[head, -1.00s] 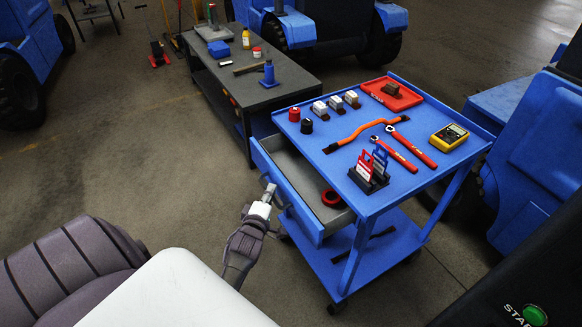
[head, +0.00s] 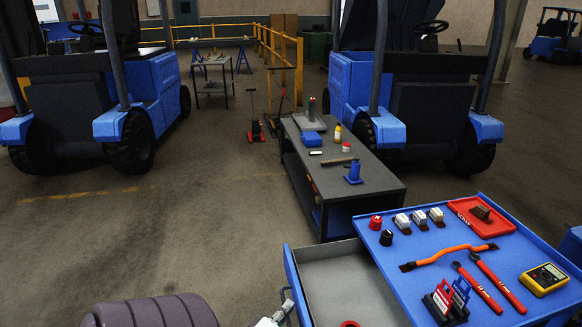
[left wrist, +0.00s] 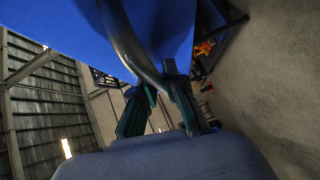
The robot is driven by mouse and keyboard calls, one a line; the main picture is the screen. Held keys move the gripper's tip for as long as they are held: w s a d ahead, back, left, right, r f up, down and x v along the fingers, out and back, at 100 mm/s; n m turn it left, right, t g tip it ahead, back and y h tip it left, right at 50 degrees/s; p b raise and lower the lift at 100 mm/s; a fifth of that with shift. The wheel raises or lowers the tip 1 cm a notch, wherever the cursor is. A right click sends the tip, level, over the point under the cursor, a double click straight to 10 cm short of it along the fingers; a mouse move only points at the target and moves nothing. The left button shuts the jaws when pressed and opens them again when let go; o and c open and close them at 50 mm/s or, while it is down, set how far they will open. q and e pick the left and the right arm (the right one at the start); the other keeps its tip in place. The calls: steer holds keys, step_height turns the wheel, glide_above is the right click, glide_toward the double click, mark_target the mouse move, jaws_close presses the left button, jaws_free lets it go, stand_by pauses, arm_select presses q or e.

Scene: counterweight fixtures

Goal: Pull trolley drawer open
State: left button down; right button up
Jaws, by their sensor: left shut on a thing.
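The blue trolley (head: 520,250) stands at the lower right of the head view. Its drawer (head: 345,285) is pulled out to the left, with its grey inside showing. A red ring (head: 350,324) in the drawer is cut by the bottom edge. My left gripper (head: 284,309) is at the drawer's front, partly cut off at the bottom of the head view. In the left wrist view, its fingers (left wrist: 160,88) are shut around the curved grey handle (left wrist: 128,40) on the blue drawer front (left wrist: 70,35). My right gripper is not in view.
On the trolley top are a red tray (head: 470,206), an orange strap (head: 450,254), red-handled tools (head: 480,288), a yellow meter (head: 543,278) and a rack of tags (head: 445,302). A dark workbench (head: 375,185) stands behind. Open floor (head: 200,235) lies left of the drawer.

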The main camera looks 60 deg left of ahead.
arm_select(q)
steer(key=shift+a, duration=0.1)
steer(key=c, duration=1.5)
jaws_free()
steer(key=v, duration=1.2)
steer(key=s+d+f+m+g+h, duration=0.2)
steer(key=d+f+m, duration=0.25)
steer(key=f, duration=0.45)
steer(key=s+d+f+m+g+h, duration=0.1)
steer(key=d+f+m+g+h, duration=0.2)
steer(key=d+f, duration=0.4)
steer(key=s+d+f+m+g, duration=0.2)
steer(key=d+f+m, duration=0.25)
steer(key=f, duration=0.55)
steer(key=s+d+f+m+g, duration=0.1)
steer(key=s+f+m+g, duration=0.1)
steer(key=s+f+m, duration=0.1)
steer(key=s+d+f+m+g+h, duration=0.1)
steer(key=s+f+m+g, duration=0.1)
steer(key=s+f+m, duration=0.1)
steer(key=s+d+f+m+g, duration=0.1)
steer(key=s+f+m+g, duration=0.2)
steer(key=s+m, duration=0.2)
steer(key=shift+s+d+f+m, duration=0.25)
steer(key=shift+s+f+m, duration=0.1)
steer(key=shift+s, duration=0.1)
